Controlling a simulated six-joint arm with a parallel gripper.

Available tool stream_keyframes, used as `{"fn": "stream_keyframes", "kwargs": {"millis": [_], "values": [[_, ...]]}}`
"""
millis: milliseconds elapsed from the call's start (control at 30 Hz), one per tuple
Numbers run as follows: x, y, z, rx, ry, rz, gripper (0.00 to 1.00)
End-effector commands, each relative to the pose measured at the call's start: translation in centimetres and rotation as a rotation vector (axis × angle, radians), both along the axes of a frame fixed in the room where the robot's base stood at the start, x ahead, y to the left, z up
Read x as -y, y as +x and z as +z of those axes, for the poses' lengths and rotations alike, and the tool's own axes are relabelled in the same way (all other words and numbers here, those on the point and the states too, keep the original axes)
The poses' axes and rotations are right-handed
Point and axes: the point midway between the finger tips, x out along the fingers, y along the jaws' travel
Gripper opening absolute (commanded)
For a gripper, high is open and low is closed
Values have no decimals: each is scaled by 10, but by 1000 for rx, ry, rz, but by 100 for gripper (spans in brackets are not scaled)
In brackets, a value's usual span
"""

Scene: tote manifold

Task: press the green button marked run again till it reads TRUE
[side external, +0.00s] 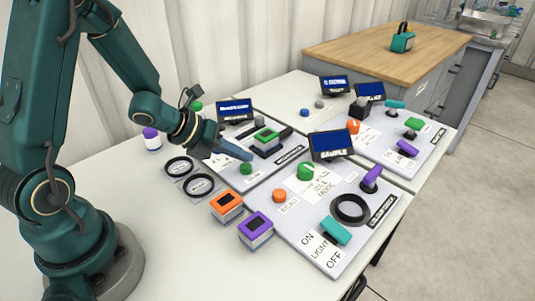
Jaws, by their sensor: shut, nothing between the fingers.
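A round green button (246,168) sits near the front edge of the left-hand white panel (222,164). Any label beside it is too small to read. My gripper (249,156) is shut and empty, its fingertips just above and behind this button; I cannot tell whether they touch it. A larger green button or knob (305,171) stands on the front right panel (290,225), and I cannot read a run mark there either. The screens, one behind the left panel (235,109) and one behind the front panel (330,145), are lit blue, with text too small to read.
Two black rings (199,186) lie left of the panel. An orange-topped block (226,205) and a purple-topped block (256,229) stand in front. A green-topped block (266,137) sits behind my fingertips. The table's front left (185,260) is clear.

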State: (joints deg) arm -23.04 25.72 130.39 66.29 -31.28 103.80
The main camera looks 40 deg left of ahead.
Motion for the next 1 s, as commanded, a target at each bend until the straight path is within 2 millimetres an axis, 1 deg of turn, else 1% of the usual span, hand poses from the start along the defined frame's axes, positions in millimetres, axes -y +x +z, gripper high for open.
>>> {"fn": "stream_keyframes", "kwargs": {"millis": [133,467,1000], "values": [[0,0,-5,-3,0,1,0],[0,0,-5,0,0,0,0],[0,0,-11,-2,0,-1,0]]}}
